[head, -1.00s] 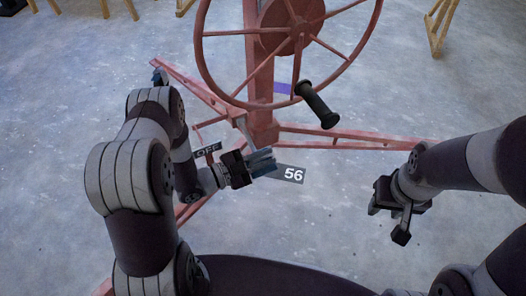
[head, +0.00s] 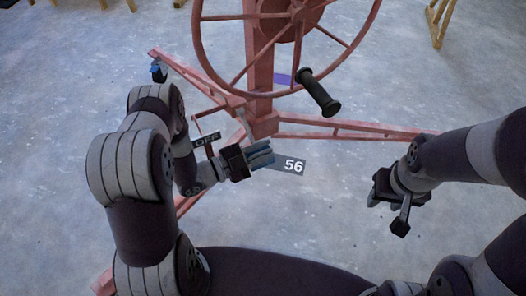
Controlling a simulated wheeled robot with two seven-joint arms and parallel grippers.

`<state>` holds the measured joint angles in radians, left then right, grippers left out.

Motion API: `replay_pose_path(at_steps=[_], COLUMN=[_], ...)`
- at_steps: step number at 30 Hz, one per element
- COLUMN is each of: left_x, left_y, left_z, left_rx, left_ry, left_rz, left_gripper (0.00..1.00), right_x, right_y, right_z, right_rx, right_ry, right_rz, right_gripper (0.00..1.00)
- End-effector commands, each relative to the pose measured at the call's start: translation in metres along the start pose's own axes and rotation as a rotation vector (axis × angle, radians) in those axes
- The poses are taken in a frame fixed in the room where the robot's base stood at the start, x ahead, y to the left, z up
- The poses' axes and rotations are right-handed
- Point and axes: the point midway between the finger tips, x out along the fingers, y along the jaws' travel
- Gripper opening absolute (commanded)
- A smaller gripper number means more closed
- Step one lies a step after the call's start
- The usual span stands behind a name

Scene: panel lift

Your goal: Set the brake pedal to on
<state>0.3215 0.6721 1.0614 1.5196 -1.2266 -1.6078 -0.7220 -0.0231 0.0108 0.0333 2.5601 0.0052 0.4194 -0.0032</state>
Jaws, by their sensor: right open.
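A dark tag reading OFF (head: 206,140) stands beside thin red rods, left of the red stand's post (head: 260,90). The brake pedal itself is hard to make out; a short pale bar (head: 243,124) shows at the foot of the post, and my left arm hides part of this area. My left gripper (head: 264,156) is just right of and below the OFF tag, over the floor beside the grey 56 tag (head: 288,166). Whether its fingers are apart, or touch anything, is unclear. My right gripper (head: 388,210) is open and empty, far to the right.
The stand carries a large red spoked wheel (head: 290,92) with a black crank handle (head: 318,93). Its red legs spread over the floor, one to the right (head: 350,130) and one to the upper left (head: 185,70). Yellow trestles stand at the back.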

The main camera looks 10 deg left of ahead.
Motion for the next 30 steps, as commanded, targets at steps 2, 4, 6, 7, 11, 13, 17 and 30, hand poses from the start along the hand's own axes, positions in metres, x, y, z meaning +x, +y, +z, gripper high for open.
replay_pose_path(at_steps=[2,4,6,7,11,13,17,30], left_x=[0.000,0.000,0.000,0.000,-0.005,-0.014,-0.041,-0.124], left_y=[0.001,0.002,0.002,0.002,0.002,0.000,-0.001,0.000], left_z=[0.000,0.000,-0.001,-0.001,-0.001,-0.002,-0.003,-0.001], left_rx=[-0.001,-0.003,-0.005,-0.005,-0.007,-0.008,-0.008,-0.004], left_ry=[0.000,0.000,0.001,0.001,-0.001,-0.003,-0.005,-0.001], left_rz=[0.002,0.003,0.004,0.005,0.005,0.003,0.000,0.001], left_gripper=[0.36,0.36,0.36,0.36,0.36,0.36,0.36,0.36], right_x=[0.000,0.000,0.000,0.000,-0.003,-0.008,-0.020,-0.044], right_y=[0.000,0.000,0.000,0.000,0.000,0.000,0.000,0.000], right_z=[0.000,0.000,0.000,0.000,0.000,-0.001,-0.002,-0.005], right_rx=[0.000,0.000,0.000,0.000,0.000,0.000,0.000,0.000], right_ry=[0.000,0.000,0.000,0.000,0.000,0.000,0.000,0.000], right_rz=[0.000,0.000,0.000,0.000,0.000,0.000,0.000,0.000], right_gripper=[0.43,0.43,0.43,0.43,0.43,0.43,0.43,0.43])
